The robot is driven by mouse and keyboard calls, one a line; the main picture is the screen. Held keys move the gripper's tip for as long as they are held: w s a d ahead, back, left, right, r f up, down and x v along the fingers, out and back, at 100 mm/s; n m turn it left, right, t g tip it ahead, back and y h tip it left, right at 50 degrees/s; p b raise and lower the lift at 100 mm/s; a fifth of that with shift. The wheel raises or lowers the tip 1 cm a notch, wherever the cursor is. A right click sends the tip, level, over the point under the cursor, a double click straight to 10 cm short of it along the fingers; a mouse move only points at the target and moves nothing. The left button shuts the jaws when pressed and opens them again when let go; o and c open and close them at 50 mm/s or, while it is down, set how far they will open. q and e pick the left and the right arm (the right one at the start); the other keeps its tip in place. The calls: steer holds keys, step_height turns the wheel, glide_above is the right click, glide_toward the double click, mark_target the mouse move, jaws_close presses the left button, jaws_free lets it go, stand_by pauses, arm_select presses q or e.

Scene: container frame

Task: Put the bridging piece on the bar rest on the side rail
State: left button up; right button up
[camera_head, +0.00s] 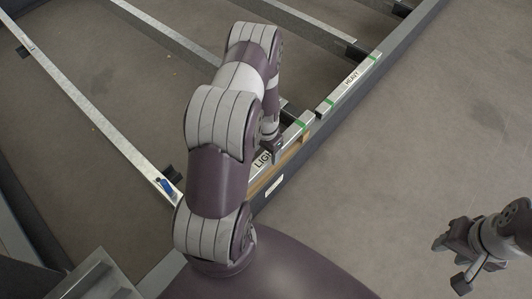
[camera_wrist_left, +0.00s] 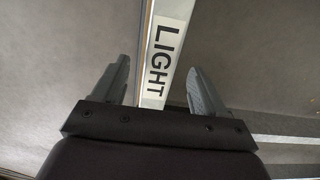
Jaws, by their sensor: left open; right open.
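A pale bar labelled LIGHT (camera_head: 262,160) lies along the side rail (camera_head: 345,109), with a green mark near its far end. A second pale bar labelled HEAVY (camera_head: 350,80), with green marks, lies further along the rail. I cannot tell which one is the bridging piece, and no bar rest is clearly identifiable. My left gripper (camera_head: 272,147) is over the LIGHT bar, partly hidden by my arm. In the left wrist view its open fingers (camera_wrist_left: 160,75) stand either side of the LIGHT bar (camera_wrist_left: 165,50), apart from it. My right gripper (camera_head: 451,262) is open and empty over the floor.
A long grey crossbar (camera_head: 90,110) runs across the frame at left, with a small blue item (camera_head: 167,186) near its end. More crossbars (camera_head: 165,35) span the frame further back. An orange-brown strip (camera_head: 292,155) runs beside the LIGHT bar. The floor at right is clear.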

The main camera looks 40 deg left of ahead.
arm_select(q)
step_height(320, 180, up, 8)
steer(key=p, duration=0.3)
step_height(320, 180, up, 13)
glide_above(266, 157)
steer(key=d, duration=0.8)
steer(key=s+d+r+t, duration=0.1)
steer(key=s+d+r, duration=0.5)
steer(key=s+r, duration=0.2)
steer(key=shift+s+d+r+n, duration=0.3)
steer(key=shift+s+n, duration=0.1)
steer(key=shift+s, duration=0.35)
arm_select(e)
step_height(266, 157, up, 4)
steer(key=shift+r, duration=0.2)
